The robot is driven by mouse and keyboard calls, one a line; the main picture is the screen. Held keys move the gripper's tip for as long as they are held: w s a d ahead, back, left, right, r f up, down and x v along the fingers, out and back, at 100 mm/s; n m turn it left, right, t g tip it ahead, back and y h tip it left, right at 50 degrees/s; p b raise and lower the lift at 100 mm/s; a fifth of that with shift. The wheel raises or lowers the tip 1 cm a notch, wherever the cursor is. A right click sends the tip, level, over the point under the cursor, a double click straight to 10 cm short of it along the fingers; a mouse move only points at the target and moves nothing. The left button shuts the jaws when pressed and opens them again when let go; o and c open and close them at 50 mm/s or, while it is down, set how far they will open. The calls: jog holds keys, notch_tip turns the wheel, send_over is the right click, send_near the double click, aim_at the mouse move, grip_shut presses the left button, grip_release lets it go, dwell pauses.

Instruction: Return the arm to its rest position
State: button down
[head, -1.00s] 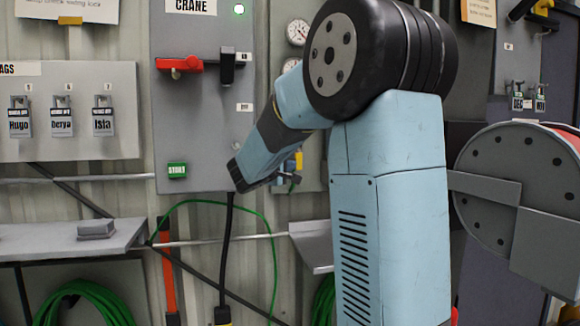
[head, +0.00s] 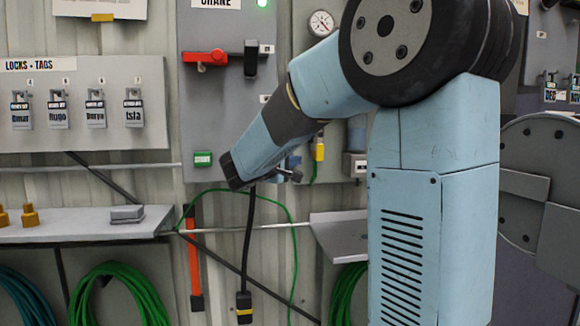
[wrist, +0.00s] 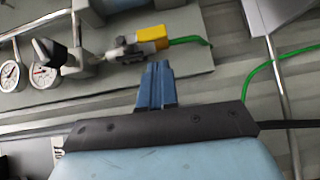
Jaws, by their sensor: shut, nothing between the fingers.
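My gripper (wrist: 155,86) shows in the wrist view as two blue fingers closed together, with nothing between them. It points toward a grey wall plate bearing a valve with a yellow-banded plug (wrist: 152,38) and green cable. I cannot tell how far its tips are from the plate. In the head view my blue arm fills the right of centre, with the elbow high and the forearm sloping down to the left. The gripper fingers cannot be made out clearly there.
A grey crane panel (head: 228,110) with a red handle (head: 205,57) is behind my forearm. A lock board (head: 80,135) is at left, above a shelf (head: 85,228) with a grey block (head: 127,214). A metal ledge (head: 340,240) and hanging green hoses (head: 120,290) are below.

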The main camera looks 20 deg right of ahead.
jog(key=s+d+f+m+g+y, duration=0.1)
jog(key=s+f+m+g+y, duration=0.2)
jog(key=s, duration=0.6)
jog(key=s+d+f+m+g+y, duration=0.1)
jog(key=s+f+g+y, duration=0.1)
jog(key=s+f, duration=0.5)
jog(key=s+a+f+m+t+y, duration=0.1)
jog(key=s+a+f+y, duration=0.3)
jog(key=s+a+y, duration=0.5)
jog(key=s+a+m, duration=0.1)
jog(key=s+a, duration=0.1)
jog(key=s, duration=0.4)
jog(key=shift+s+a+f+y, duration=0.15)
jog(key=shift+s+a+y, duration=0.05)
jog(key=shift+a+y, duration=0.2)
